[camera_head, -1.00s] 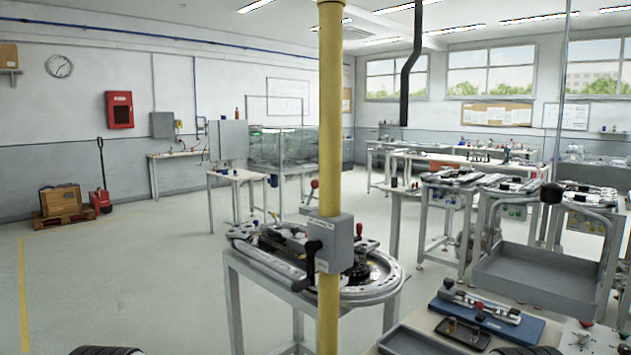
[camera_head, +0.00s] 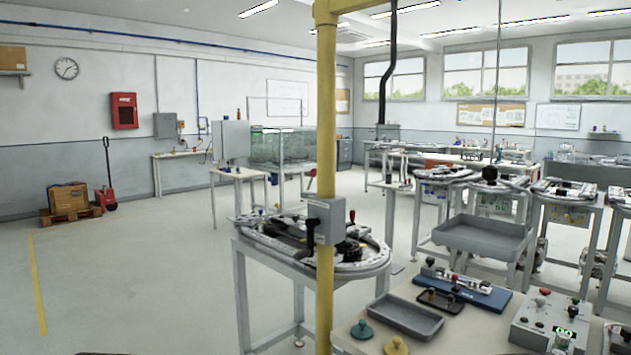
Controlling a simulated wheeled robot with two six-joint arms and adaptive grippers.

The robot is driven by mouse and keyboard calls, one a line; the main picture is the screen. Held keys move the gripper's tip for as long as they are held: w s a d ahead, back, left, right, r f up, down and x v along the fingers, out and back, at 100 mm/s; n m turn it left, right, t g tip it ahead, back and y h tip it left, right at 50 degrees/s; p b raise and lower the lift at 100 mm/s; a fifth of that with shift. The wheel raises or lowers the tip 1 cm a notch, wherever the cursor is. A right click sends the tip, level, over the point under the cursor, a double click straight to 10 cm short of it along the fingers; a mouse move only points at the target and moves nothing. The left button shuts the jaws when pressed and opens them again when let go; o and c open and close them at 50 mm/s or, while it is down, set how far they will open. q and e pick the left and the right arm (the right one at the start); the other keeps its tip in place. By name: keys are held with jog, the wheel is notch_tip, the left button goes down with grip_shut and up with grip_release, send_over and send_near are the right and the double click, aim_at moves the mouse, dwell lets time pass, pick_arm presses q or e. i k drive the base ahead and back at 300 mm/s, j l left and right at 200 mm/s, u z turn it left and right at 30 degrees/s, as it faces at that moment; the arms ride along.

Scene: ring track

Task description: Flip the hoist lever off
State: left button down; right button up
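A grey switch box (camera_head: 326,221) is fixed to a yellow post (camera_head: 326,120) near the middle of the head view. A black lever (camera_head: 310,232) is on the box's left side, with its handle hanging downward. No gripper touches it. A grey tray (camera_head: 485,236) with a black knob above it appears at the right, below a thin vertical cable (camera_head: 497,80). Neither gripper can be seen; only a thin dark sliver shows at the bottom left edge.
A ring track table (camera_head: 262,248) stands behind the post. At front right, a bench (camera_head: 352,330) holds a shallow grey tray (camera_head: 405,316), a blue board with a fixture (camera_head: 466,291) and a control box (camera_head: 548,318).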

aim_at(314, 172)
jog(key=z, duration=1.5)
jog(key=i+j, duration=0.1)
jog(key=j, duration=0.45)
jog(key=i+j, duration=0.15)
jog(key=j, duration=0.35)
jog(key=i+j, duration=0.1)
jog(key=j, duration=0.45)
jog(key=i+j, duration=0.15)
jog(key=j, duration=0.35)
jog(key=i+j, duration=0.1)
jog(key=j, duration=0.45)
jog(key=i+j, duration=0.15)
jog(key=j, duration=0.4)
jog(key=i+j, duration=0.1)
jog(key=j, duration=0.4)
jog(key=i+j, duration=0.15)
jog(key=j, duration=0.4)
